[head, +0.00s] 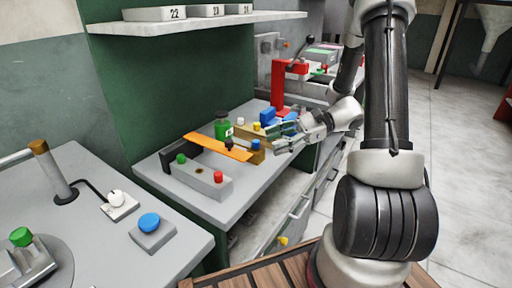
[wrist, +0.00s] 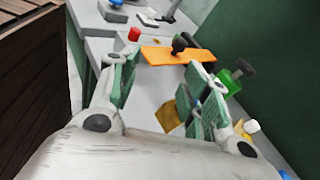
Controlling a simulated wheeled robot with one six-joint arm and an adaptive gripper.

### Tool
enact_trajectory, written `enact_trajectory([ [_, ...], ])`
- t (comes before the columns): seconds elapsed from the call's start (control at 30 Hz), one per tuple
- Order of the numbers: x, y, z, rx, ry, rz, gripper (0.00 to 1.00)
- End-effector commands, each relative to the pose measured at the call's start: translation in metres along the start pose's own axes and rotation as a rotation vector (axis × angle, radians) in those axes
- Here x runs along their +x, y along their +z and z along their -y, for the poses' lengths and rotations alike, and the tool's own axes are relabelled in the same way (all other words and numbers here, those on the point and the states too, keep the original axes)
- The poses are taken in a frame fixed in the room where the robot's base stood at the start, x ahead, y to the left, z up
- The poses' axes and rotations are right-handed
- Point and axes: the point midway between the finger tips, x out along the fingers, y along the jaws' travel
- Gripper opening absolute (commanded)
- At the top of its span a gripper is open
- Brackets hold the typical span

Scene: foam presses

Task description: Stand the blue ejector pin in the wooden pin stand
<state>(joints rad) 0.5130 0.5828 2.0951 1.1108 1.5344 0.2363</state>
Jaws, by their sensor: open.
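My gripper (head: 281,140) is open, with green-padded fingers, above the bench's right part. In the wrist view its spread fingers (wrist: 164,76) have nothing gripped between them. A tan, wood-coloured block (head: 257,157), which looks like the pin stand, is on the bench left of the gripper. It shows between the fingers in the wrist view (wrist: 168,116), partly hidden by the right finger. A small blue top (head: 255,144) shows at that block, possibly the blue pin. I cannot tell whether it stands in the block.
An orange plate (head: 218,146) with a black knob lies by a grey button box (head: 202,178). A green bottle (head: 223,126) and yellow and white caps stand behind. A red press (head: 281,84) and blue blocks (head: 268,117) are farther back. The bench's near right corner is clear.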

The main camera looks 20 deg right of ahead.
Motion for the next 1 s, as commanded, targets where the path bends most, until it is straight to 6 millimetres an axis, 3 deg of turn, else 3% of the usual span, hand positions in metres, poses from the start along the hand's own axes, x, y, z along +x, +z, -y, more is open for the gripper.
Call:
enact_trajectory([
  [0.1,-0.006,-0.029,0.020,0.110,-0.121,0.099,0.47],
  [0.3,-0.016,-0.058,0.039,0.202,-0.248,0.194,0.47],
  [0.47,-0.009,-0.061,0.045,0.217,-0.268,0.212,0.47],
  [1.0,0.055,-0.049,0.066,0.215,-0.265,0.208,0.47],
])
